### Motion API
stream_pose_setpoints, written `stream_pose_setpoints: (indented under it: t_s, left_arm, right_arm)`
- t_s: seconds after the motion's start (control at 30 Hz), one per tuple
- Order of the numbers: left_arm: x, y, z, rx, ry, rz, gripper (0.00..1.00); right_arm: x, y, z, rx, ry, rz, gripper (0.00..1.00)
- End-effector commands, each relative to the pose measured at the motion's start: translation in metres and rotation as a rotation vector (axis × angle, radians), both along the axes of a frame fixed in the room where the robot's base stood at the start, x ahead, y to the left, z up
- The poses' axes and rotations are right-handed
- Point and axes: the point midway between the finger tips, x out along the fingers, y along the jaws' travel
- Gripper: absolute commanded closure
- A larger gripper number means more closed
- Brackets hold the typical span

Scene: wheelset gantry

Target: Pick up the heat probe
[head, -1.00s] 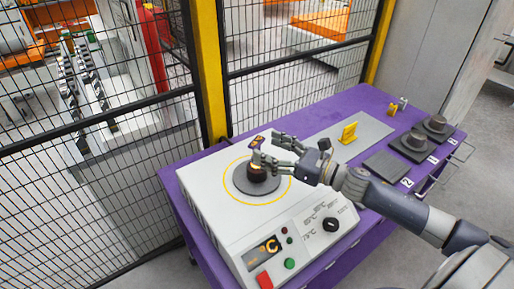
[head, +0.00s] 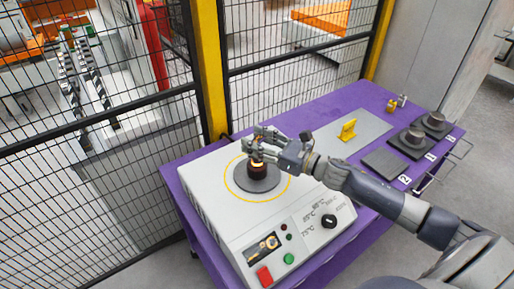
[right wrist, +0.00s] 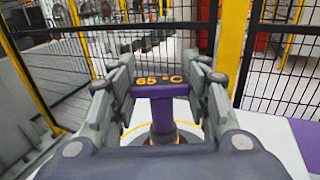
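The heat probe (head: 257,169) stands upright on the dark round plate of the white heater (head: 205,200), with a glowing orange band low on it. In the right wrist view the probe (right wrist: 160,112) has a purple stem and a top bar reading 65 °C. My right gripper (head: 262,145) is at the probe's upper part, which it largely hides in the head view. In the right wrist view my right gripper (right wrist: 166,100) has its fingers apart, one on each side of the probe; firm contact does not show. My left gripper is out of view.
The heater's front has a display, a red and a green button and a black knob (head: 329,221). On the purple table (head: 330,105) are a yellow bracket (head: 348,130) on a grey plate and dark numbered pads (head: 384,163). A mesh fence (head: 295,90) stands close behind.

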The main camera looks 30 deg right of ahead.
Motion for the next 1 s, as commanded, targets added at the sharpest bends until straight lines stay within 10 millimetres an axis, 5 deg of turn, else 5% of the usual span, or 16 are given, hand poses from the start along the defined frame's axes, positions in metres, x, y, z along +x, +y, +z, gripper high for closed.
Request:
stream_pose_setpoints:
  t_s: [0.37,0.67,1.0]
  left_arm:
    - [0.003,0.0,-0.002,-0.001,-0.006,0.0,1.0]
    - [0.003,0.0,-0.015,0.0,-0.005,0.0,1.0]
    - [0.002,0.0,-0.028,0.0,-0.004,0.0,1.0]
  right_arm:
    - [0.0,0.0,0.004,0.0,-0.001,0.001,0.85]
    - [0.0,0.0,0.036,-0.006,-0.005,0.002,0.85]
    - [-0.047,-0.002,0.035,0.001,0.005,0.001,0.85]
